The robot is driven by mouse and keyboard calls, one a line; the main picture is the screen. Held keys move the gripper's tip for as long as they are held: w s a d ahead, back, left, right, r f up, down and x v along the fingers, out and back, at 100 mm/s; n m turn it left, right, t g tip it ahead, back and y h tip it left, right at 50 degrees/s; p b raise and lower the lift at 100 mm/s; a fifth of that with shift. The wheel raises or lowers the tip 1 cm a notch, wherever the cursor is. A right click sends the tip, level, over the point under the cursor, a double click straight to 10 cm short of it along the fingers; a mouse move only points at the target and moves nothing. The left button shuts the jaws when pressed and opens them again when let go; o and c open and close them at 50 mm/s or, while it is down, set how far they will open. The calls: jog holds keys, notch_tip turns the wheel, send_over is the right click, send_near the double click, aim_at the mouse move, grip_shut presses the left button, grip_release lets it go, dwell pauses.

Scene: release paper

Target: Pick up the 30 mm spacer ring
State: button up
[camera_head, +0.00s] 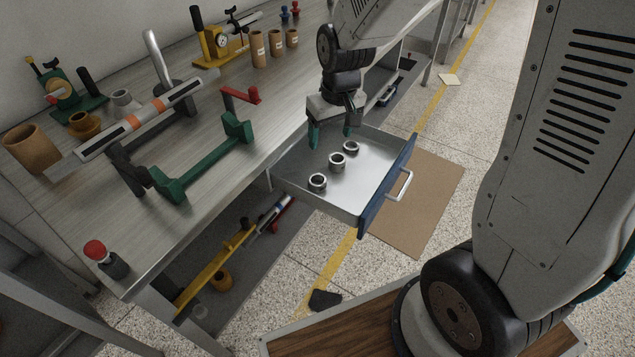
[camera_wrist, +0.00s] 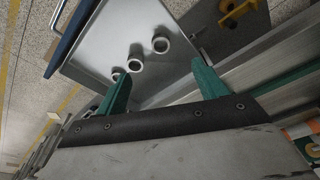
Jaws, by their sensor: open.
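Three grey metal spacer rings lie in an open drawer (camera_head: 375,180). In the head view there is a near ring (camera_head: 317,182), a middle ring (camera_head: 337,161) and a far ring (camera_head: 351,147). I cannot read any size on them, so I cannot tell which is the 30 mm one. My gripper (camera_head: 331,136), with green fingers, is open and empty above the back part of the drawer. The wrist view shows the near ring (camera_wrist: 160,45) and middle ring (camera_wrist: 135,65) beyond my fingertips (camera_wrist: 158,72). The far ring (camera_wrist: 117,74) is partly hidden by one finger.
The drawer's blue front (camera_head: 385,190) has a handle. The workbench (camera_head: 215,195) beside it carries a green bracket (camera_head: 205,160), a grey cylinder tool (camera_head: 140,120) and tan cups (camera_head: 257,48). A lower shelf holds a yellow bar (camera_head: 215,268). The drawer floor around the rings is clear.

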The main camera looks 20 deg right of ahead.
send_near(318, 177)
jog(key=f, duration=0.5)
jog(key=a+f, duration=0.1)
jog(key=f, duration=0.1)
jog(key=shift+s+a+f, duration=0.1)
jog(key=shift+s+f, duration=0.1)
jog(key=shift+f, duration=0.1)
jog(key=c, duration=1.1)
